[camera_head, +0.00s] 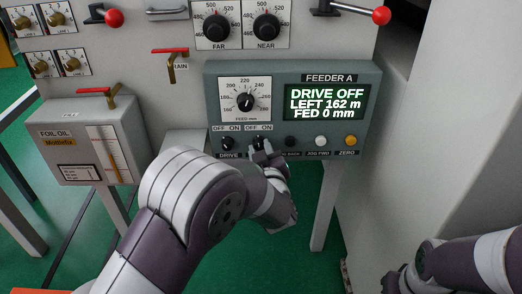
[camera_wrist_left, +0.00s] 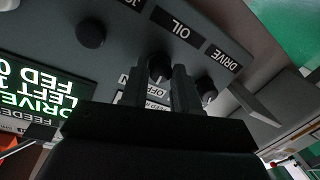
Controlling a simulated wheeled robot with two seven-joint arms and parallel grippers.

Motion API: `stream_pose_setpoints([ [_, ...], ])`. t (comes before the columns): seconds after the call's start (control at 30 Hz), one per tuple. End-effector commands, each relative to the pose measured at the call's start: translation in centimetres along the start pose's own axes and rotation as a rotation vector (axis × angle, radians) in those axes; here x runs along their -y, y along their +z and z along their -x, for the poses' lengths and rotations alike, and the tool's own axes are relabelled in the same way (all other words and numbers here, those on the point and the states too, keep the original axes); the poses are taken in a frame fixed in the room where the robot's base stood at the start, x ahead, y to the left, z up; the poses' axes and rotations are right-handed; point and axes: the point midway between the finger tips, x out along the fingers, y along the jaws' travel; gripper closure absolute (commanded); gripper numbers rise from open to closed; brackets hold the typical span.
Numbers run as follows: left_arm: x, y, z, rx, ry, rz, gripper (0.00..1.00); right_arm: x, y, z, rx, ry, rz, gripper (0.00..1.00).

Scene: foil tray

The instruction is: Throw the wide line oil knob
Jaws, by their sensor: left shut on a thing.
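The feeder A panel (camera_head: 290,77) is a grey-green box with a lit screen reading DRIVE OFF, LEFT 162 m, FED 0 mm. Below its dial sit two small black knobs with OFF and ON marks. The left one is the drive knob (camera_head: 227,143); it also shows in the left wrist view (camera_wrist_left: 208,94). The oil knob (camera_wrist_left: 158,67) is beside it, under the OIL label (camera_wrist_left: 182,29) in that view. My left gripper (camera_head: 262,148) is at the oil knob, shut on it, its fingers partly covering it. My right gripper is out of frame; only my right arm shows.
Right of the oil knob are a dark button (camera_head: 291,141), a white button (camera_head: 320,141) and a yellow button (camera_head: 351,141). A foil oil box (camera_head: 85,140) with a red-handled valve stands left. Red-knobbed levers (camera_head: 381,15) are above.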

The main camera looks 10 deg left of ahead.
Motion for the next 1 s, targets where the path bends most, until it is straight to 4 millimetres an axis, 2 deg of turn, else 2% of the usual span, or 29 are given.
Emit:
stream_pose_setpoints([
  [0.5, 0.2, 0.1, 0.0, 0.051, 0.011, 0.351, 1.0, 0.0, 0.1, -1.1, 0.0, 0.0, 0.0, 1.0],
  [1.0, 0.2, 0.1, 0.0, 0.064, 0.013, 0.437, 1.0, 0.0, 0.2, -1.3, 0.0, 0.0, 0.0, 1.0],
])
